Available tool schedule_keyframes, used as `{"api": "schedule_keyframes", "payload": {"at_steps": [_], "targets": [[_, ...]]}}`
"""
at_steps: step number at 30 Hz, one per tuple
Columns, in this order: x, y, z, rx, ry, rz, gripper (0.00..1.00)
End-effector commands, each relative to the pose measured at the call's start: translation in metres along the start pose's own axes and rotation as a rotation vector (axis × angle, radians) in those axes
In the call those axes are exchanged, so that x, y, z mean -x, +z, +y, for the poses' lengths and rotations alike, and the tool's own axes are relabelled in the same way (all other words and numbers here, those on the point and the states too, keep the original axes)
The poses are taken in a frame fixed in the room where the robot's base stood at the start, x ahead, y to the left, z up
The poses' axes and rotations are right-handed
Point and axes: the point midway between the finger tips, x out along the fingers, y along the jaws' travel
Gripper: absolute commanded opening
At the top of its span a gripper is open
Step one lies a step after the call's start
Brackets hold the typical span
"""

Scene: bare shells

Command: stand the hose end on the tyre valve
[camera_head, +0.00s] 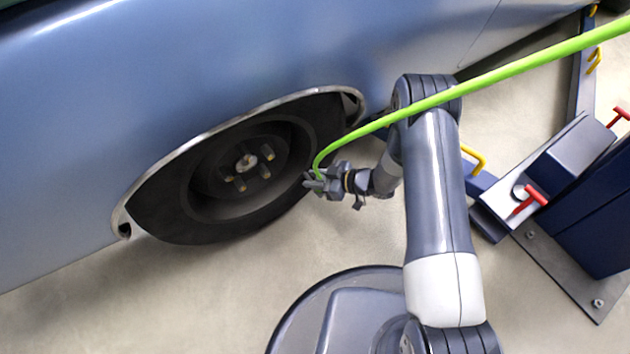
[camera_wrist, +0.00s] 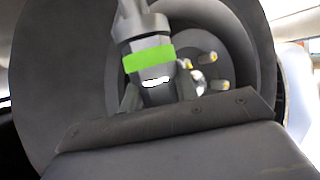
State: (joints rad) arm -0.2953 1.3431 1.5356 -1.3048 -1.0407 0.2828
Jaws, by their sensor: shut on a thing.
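The bright green hose (camera_head: 500,72) runs from the upper right over my arm and bends down into my gripper (camera_head: 314,182). In the wrist view my gripper (camera_wrist: 158,93) is shut on the hose end (camera_wrist: 145,28), a grey fitting with a green band. The dark tyre (camera_head: 210,225) sits under the blue car's wheel arch, and it fills much of the wrist view (camera_wrist: 60,90). My gripper is at the tyre's right side in the head view. I cannot make out the tyre valve, nor whether the fitting touches the tyre.
The wheel hub (camera_head: 246,162) has several brass-coloured studs. The blue car body (camera_head: 200,70) hangs over the wheel. A dark blue lift post (camera_head: 595,215) with red handles (camera_head: 533,198) stands at the right. The floor (camera_head: 200,300) below the wheel is clear.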

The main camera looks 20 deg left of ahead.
Motion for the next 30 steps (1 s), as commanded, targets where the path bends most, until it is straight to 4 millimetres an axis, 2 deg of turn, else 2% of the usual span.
{"api": "schedule_keyframes", "payload": {"at_steps": [10, 11, 18, 28, 30], "targets": [[-0.002, 0.004, 0.000, 0.001, 0.000, 0.001, 0.03], [-0.001, 0.003, 0.000, 0.001, 0.000, 0.000, 0.31], [-0.001, 0.002, 0.000, 0.001, 0.000, 0.000, 0.50], [0.001, -0.002, 0.000, 0.001, 0.001, 0.000, 0.50], [0.012, -0.002, 0.001, 0.000, 0.003, 0.000, 0.50]]}}
